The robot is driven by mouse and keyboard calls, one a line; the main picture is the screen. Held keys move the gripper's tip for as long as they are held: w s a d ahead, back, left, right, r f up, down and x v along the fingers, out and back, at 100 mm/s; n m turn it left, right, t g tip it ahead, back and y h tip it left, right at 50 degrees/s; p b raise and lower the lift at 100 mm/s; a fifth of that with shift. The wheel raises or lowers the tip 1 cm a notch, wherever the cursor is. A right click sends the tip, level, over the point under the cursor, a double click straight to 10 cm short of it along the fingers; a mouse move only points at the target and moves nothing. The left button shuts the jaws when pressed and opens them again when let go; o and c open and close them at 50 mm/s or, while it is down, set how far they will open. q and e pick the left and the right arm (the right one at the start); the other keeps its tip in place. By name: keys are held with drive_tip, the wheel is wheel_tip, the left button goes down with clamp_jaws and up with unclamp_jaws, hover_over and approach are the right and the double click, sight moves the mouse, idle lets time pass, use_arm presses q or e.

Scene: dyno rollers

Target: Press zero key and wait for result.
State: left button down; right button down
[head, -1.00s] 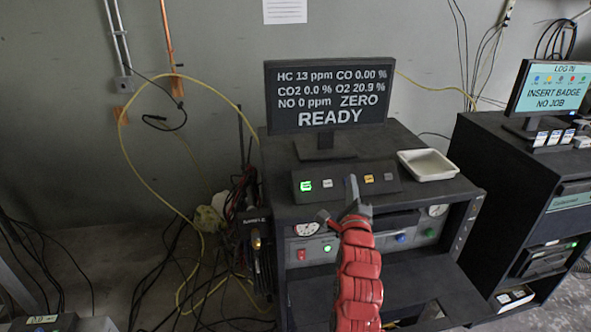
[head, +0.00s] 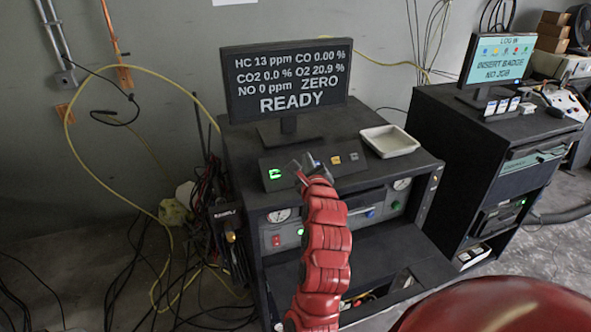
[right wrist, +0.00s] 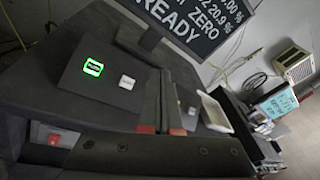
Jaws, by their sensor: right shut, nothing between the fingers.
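The monitor (head: 287,82) reads HC 13 ppm, CO 0.00 %, CO2 0.0 %, O2 20.9 %, NO 0 ppm, ZERO, READY. In front of it, the sloped key panel (head: 266,162) has a green-lit key (head: 274,173), an orange key (head: 336,160) and a pale key (head: 353,156). My right gripper (head: 306,164) is shut and empty over the panel's middle, hiding part of it. In the right wrist view, the fingers (right wrist: 161,118) are right of the green key (right wrist: 93,67) and a white key (right wrist: 127,82). Key labels are too small to read. My left gripper is out of view.
A white tray (head: 390,141) sits on the cabinet top right of the panel. A second cabinet (head: 440,130) with a log-in screen (head: 500,60) stands to the right. A yellow hose (head: 78,150) and tangled cables lie on the left.

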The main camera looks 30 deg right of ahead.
drive_tip(key=w+f, duration=0.1)
drive_tip(key=f, duration=0.1)
drive_tip(key=w+f+b, duration=0.1)
drive_tip(key=w+d+f+b, duration=0.1)
drive_tip(key=w+f, duration=0.1)
drive_tip(key=shift+f, duration=0.3)
drive_tip(key=shift+w+d+f, duration=0.1)
drive_tip(key=shift+w+f, duration=0.2)
drive_tip(key=shift+w+b, duration=0.3)
drive_tip(key=shift+b, duration=0.05)
drive_tip(key=shift+s, duration=0.1)
idle(1.1)
drive_tip(key=shift+w+d+f+b, duration=0.1)
drive_tip(key=shift+w+f+b, duration=0.15)
drive_tip(key=shift+b, duration=0.25)
